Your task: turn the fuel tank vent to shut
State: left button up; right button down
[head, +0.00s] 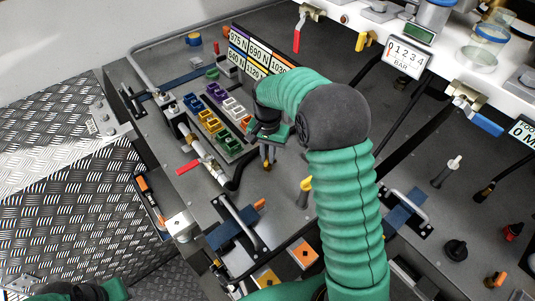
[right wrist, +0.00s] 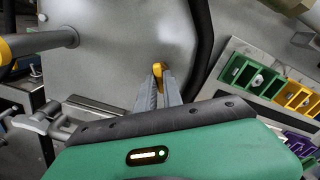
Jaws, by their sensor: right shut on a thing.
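My right gripper (head: 268,160) reaches down over the grey deck, just right of the rows of coloured blocks. In the right wrist view its fingers (right wrist: 158,85) are closed together on a small yellow piece (right wrist: 157,70). Most of that piece is hidden between the fingertips, and I cannot tell for sure that it is the fuel tank vent. A yellow lever on a grey post (head: 305,186) stands to the right of the gripper, apart from it. Part of my left arm shows at the bottom left of the head view, but its gripper does not.
Coloured blocks (head: 211,124) stand left of the right gripper. A pipe with a red-handled valve (head: 190,167) runs beside them. Label plates (head: 252,58) stand behind. A white manifold (head: 440,62) with a gauge and valves lies at the upper right. Black hoses cross the deck.

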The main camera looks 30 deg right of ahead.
jog(key=m, duration=0.2)
jog(key=m+p, duration=0.1)
jog(key=m, duration=0.3)
jog(key=shift+w+d+r+m, duration=0.1)
jog(key=shift+w+r+m, duration=0.05)
jog(key=shift+r+m, duration=0.15)
jog(key=shift+f, duration=0.1)
dwell(0.3)
jog(key=c, duration=1.6)
grip_release()
jog(key=shift+c, duration=0.2)
jog(key=shift+o, duration=0.8)
jog(key=shift+a+f, duration=0.1)
jog(key=shift+a, duration=0.1)
notch_tip(320, 180, up, 17)
jog(key=b, duration=0.3)
jog(key=shift+f, duration=0.15)
